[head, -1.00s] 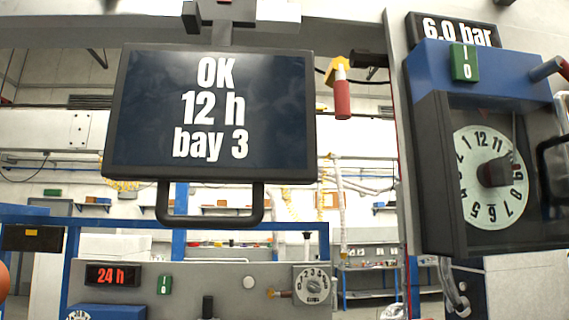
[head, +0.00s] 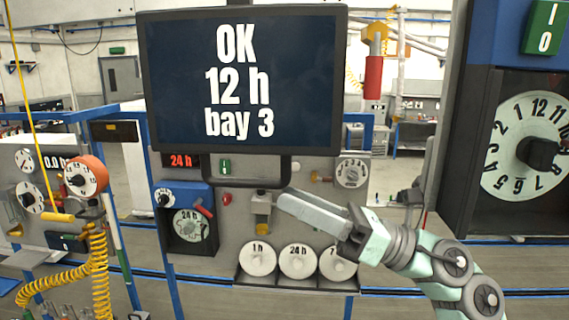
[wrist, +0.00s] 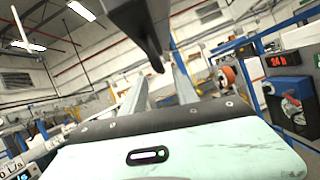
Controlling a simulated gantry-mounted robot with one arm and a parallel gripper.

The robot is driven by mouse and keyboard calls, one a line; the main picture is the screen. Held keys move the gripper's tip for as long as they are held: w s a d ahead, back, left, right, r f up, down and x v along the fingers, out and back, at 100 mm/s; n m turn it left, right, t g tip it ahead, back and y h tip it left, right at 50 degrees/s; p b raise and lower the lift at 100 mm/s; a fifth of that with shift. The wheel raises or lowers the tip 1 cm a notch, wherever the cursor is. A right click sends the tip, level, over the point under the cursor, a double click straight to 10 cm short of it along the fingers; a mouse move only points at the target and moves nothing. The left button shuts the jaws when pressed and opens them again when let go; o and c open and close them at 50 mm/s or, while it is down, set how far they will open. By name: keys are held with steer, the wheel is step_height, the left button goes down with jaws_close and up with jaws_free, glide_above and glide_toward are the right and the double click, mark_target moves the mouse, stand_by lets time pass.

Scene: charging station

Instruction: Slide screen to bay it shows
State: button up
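The dark screen (head: 240,78) reads "OK 12 h bay 3" and hangs at the upper middle of the head view. Its black U-shaped handle (head: 240,183) hangs below its lower edge. My gripper (head: 284,200) is just below the handle's right corner, coming in from the lower right. In the wrist view the two fingers of my gripper (wrist: 160,88) stand apart with nothing between their tips. A dark bar, apparently the handle (wrist: 147,38), crosses the top of that view close to the fingers. Whether they touch it I cannot tell.
A panel (head: 320,215) with a red "24 h" display (head: 181,160) stands behind the screen. Round dials marked 1h and 24h (head: 298,260) sit below. A large dial cabinet (head: 462,150) stands at right. A yellow coiled hose (head: 98,270) hangs at left.

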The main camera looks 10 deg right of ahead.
mark_target(253, 183)
steer(key=p+x, duration=0.1)
steer(key=x, duration=0.6)
steer(key=shift+a+p, duration=0.3)
steer(key=shift+p, duration=0.1)
steer(key=shift+c, duration=0.6)
jaws_close()
stand_by(0.4)
